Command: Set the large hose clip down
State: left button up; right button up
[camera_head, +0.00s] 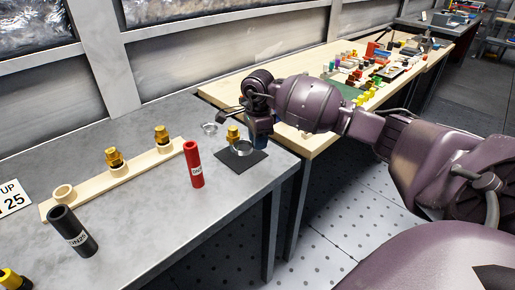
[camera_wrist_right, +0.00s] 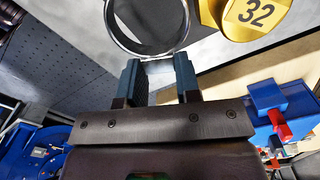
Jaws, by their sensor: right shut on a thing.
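The large hose clip is a thin metal ring (camera_head: 244,148) low over a dark square mat (camera_head: 236,162) near the bench's right end. My right gripper (camera_head: 252,145) is shut on its rim from the right. In the right wrist view the ring (camera_wrist_right: 112,38) is at the top, between the two blue-grey fingers (camera_wrist_right: 158,75). I cannot tell if it touches the mat. My left gripper is not in view.
A brass fitting (camera_head: 233,132) stands close behind the held ring; it shows "32" in the wrist view (camera_wrist_right: 256,12). A red tube (camera_head: 193,165) and a black tube (camera_head: 73,232) stand left. A wooden rail (camera_head: 135,168) carries fittings. The grey bench (camera_head: 150,235) is clear in front.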

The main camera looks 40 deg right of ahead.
aim_at(258, 155)
notch_tip(258, 155, down, 4)
jog(key=shift+r, duration=0.25)
jog(key=o, duration=0.9)
jog(key=shift+f, duration=0.1)
